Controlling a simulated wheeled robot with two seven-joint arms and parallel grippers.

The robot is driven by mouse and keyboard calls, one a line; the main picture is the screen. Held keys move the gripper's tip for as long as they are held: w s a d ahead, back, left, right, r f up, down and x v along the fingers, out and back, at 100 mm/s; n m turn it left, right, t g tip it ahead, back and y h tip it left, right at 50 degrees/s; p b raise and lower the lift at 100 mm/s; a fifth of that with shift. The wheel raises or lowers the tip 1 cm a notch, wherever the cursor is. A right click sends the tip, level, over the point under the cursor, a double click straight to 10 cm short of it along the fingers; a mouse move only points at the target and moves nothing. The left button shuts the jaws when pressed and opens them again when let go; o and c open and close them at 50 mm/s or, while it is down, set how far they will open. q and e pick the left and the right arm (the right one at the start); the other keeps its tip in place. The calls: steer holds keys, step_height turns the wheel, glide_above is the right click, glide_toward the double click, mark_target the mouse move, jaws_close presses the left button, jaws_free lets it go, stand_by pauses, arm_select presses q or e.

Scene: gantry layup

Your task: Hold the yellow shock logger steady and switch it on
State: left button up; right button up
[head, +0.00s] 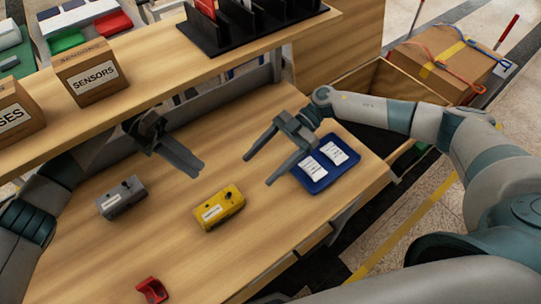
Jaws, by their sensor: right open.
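The yellow shock logger (219,208) lies on the wooden bench near the middle. It has a white label on its front face and small dark controls on top; I cannot tell the switch position. My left gripper (198,171) hangs above and to the left of the logger, apart from it. Its fingers overlap from this angle, so its opening is unclear. My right gripper (256,172) is open and empty, above and to the right of the logger, its fingers pointing down-left. Neither gripper touches the logger.
A grey device (122,198) stands left of the logger. A red part (152,290) lies at the front. A blue tray (318,184) with white cards is at the right, partly behind my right gripper. A shelf (150,65) with a SENSORS box (92,72) overhangs the back.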

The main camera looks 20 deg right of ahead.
mark_target(226, 201)
steer(key=x, duration=1.4)
steer(key=shift+s+a+f, duration=0.1)
steer(key=shift+f, duration=0.05)
